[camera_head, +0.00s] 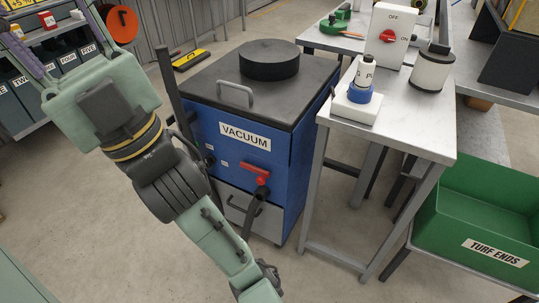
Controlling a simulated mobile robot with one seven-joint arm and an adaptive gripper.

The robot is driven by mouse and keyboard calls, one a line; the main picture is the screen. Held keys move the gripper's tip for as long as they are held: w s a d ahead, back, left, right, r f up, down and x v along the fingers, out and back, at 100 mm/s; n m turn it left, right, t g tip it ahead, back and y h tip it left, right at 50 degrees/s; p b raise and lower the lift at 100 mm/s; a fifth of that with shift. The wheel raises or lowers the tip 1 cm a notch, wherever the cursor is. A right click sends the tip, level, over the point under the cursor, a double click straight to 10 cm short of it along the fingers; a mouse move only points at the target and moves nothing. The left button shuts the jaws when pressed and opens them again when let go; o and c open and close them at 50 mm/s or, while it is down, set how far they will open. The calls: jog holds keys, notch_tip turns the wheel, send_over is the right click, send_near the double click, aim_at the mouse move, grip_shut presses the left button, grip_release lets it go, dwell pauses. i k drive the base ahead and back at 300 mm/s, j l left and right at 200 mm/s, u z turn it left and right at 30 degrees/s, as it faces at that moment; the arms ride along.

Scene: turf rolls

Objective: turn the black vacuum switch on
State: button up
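The blue vacuum unit (240,160) stands on the floor in the middle, with a black top and a white VACUUM label. A small black knob (209,161), possibly the vacuum switch, is on the left of its front panel, beside small white labels too small to read. My forearm passes close in front of it, so its position is unclear. My gripper (268,274) is at the bottom edge, low in front of the unit and apart from it. Only a dark part of it shows; its fingertips are hidden or cut off.
A red-handled valve (257,174) with a dark hose sits on the unit's front. A white OFF/ON box (387,36) with a red knob stands on the grey table (405,115) at right. A green TURF ENDS crate (480,215) is at lower right. Floor in front is clear.

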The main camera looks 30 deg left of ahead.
aim_at(210, 159)
jog(key=u, duration=1.3)
jog(key=i+j+z, duration=0.1)
jog(key=i+j, duration=0.1)
jog(key=i, duration=0.1)
